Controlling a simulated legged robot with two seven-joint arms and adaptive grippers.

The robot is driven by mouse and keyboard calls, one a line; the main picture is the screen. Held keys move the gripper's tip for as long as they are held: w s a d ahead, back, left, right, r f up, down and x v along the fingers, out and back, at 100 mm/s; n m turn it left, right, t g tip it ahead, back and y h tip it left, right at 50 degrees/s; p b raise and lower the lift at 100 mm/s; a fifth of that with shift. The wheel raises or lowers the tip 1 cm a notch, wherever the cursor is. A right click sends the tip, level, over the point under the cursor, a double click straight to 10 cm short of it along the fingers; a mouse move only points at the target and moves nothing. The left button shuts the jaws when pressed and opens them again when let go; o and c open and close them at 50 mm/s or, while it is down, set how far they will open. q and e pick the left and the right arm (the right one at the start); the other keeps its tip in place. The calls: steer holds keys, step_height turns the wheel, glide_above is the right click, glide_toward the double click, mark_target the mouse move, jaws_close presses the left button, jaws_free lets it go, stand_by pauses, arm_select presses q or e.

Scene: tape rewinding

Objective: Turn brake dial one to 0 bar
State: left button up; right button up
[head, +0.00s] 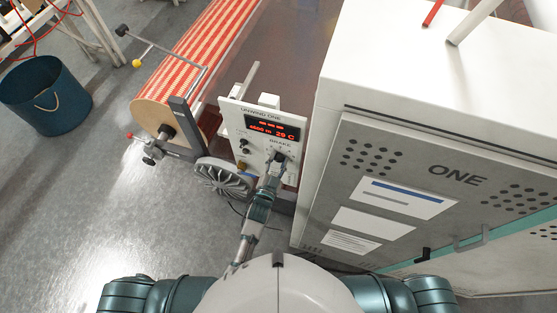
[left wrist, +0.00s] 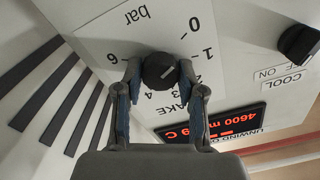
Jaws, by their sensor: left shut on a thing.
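Brake dial one (left wrist: 158,72) is a dark faceted knob with a short pale mark, on the white panel (head: 235,123) of the unwind unit. In the left wrist view the scale appears upside down, with 0, 1, 4, 6 and "bar" readable around the knob. The pale mark lies slanted; I cannot tell which number it points to. My left gripper (head: 277,160) is at the panel under the word BRAKE. In the left wrist view its two fingers (left wrist: 160,76) are shut on the knob's sides. My right gripper is not in view.
A red display (head: 272,128) sits above the dial, and a black COOL switch (left wrist: 299,43) is nearby. A spoked wheel (head: 222,178) is left of my arm. A large white cabinet marked ONE (head: 440,85) stands close on the right. A striped roll (head: 190,65) lies behind left.

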arm_select(q)
steer(key=shift+s+f, duration=0.15)
steer(key=shift+f, duration=0.35)
steer(key=o, duration=1.1)
steer(key=shift+o, duration=0.2)
steer(key=shift+r, duration=0.2)
steer(key=v, duration=1.2)
